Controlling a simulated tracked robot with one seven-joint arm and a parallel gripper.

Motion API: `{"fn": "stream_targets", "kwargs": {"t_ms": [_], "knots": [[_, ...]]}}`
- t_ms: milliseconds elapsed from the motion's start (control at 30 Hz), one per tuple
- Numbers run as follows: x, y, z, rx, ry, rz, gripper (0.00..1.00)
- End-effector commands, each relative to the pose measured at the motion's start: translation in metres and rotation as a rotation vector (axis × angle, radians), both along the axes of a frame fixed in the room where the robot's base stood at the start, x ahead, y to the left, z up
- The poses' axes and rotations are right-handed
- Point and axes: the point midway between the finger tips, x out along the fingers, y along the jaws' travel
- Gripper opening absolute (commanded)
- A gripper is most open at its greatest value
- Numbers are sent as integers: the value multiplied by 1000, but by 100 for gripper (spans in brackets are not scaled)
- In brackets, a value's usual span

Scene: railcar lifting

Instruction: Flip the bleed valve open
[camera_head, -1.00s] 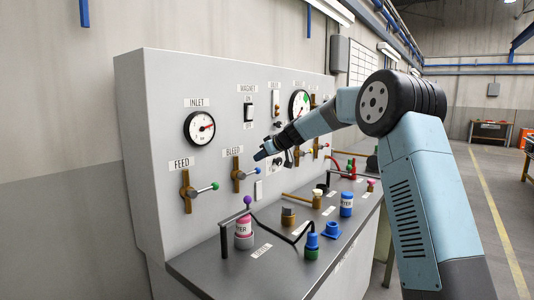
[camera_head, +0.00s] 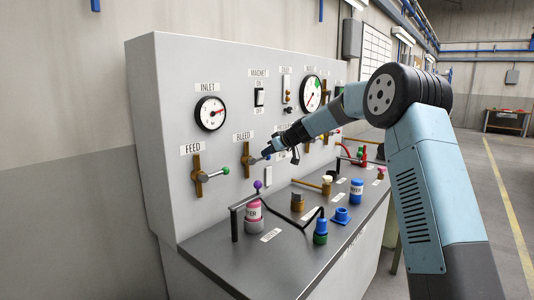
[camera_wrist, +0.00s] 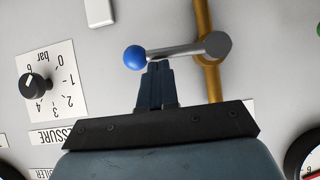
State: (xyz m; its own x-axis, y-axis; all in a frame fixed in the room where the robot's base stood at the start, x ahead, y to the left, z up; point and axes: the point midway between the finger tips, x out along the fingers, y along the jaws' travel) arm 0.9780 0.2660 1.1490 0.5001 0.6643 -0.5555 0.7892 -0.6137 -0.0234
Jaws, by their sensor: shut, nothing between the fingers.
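The bleed valve (camera_head: 248,161) is a brass vertical pipe on the panel under the BLEED label, with a grey lever ending in a blue knob (camera_wrist: 135,57). The lever points right in the head view, across the pipe. In the wrist view the lever (camera_wrist: 178,50) runs left from its pivot on the brass pipe (camera_wrist: 208,75). My gripper (camera_head: 267,151) is shut and empty. In the wrist view its fingertips (camera_wrist: 157,68) sit right beside the lever, near the knob. I cannot tell whether they touch it.
The feed valve (camera_head: 198,175) with a green knob is to the left. A pressure selector dial (camera_wrist: 37,86) is near my gripper.

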Motion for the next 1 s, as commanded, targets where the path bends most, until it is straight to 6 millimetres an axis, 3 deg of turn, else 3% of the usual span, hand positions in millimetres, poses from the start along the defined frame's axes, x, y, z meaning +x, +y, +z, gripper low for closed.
{"fn": "stream_targets", "kwargs": {"t_ms": [367, 1000], "knots": [[6, -6, -17, 138, 176, -2, 0], [2, -4, -61, 512, 656, -2, 0]]}}
